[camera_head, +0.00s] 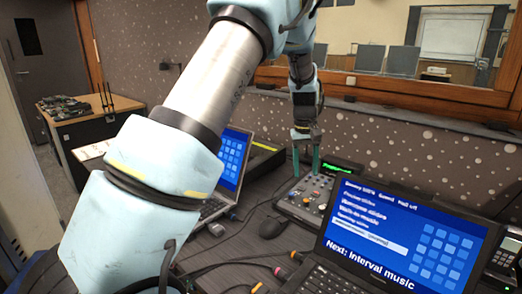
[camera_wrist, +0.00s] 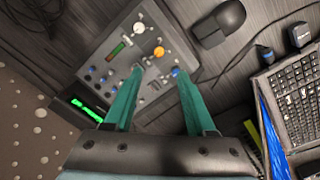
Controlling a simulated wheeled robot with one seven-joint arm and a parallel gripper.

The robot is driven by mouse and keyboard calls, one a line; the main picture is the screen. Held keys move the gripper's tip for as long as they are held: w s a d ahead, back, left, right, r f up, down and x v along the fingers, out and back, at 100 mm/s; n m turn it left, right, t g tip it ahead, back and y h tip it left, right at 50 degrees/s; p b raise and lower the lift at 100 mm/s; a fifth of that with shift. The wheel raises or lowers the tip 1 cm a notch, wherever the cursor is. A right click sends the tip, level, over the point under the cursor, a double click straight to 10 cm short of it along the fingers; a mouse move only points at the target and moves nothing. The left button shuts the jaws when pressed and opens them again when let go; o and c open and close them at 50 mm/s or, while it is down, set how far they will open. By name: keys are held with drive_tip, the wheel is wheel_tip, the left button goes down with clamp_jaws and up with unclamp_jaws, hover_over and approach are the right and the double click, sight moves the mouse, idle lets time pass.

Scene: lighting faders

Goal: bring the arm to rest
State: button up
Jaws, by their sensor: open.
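My gripper (camera_head: 306,158) is open, its two green fingers pointing down above the fader console. In the wrist view the fingers of my gripper (camera_wrist: 157,84) are spread apart with nothing between them. The grey console (camera_head: 292,205) lies on the desk below the fingertips, with small coloured knobs and faders. In the wrist view the console (camera_wrist: 120,72) shows an orange knob, a white knob and blue knobs. I cannot tell from these views whether the fingertips touch the console. My arm reaches across the head view from the lower left.
A laptop (camera_head: 390,245) with a blue screen stands at front right, another laptop (camera_head: 232,160) at left. A dark mouse (camera_head: 272,227) and cables lie between. A small box with a green display (camera_head: 340,168) sits behind the console. A wall with a window (camera_head: 400,50) stands behind the desk.

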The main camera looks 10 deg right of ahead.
drive_tip(key=s+a+r, duration=0.2)
drive_tip(key=a+r, duration=0.1)
drive_tip(key=a, duration=1.5)
drive_tip(key=s+a+t, duration=0.1)
drive_tip(key=s+a, duration=1.2)
drive_tip(key=a, duration=0.2)
drive_tip(key=shift+s+a+f+t+y, duration=0.2)
drive_tip(key=shift+s+a+t+y, duration=0.1)
drive_tip(key=shift+a+t, duration=0.1)
drive_tip(key=shift+w, duration=0.1)
drive_tip(key=shift+c, duration=0.2)
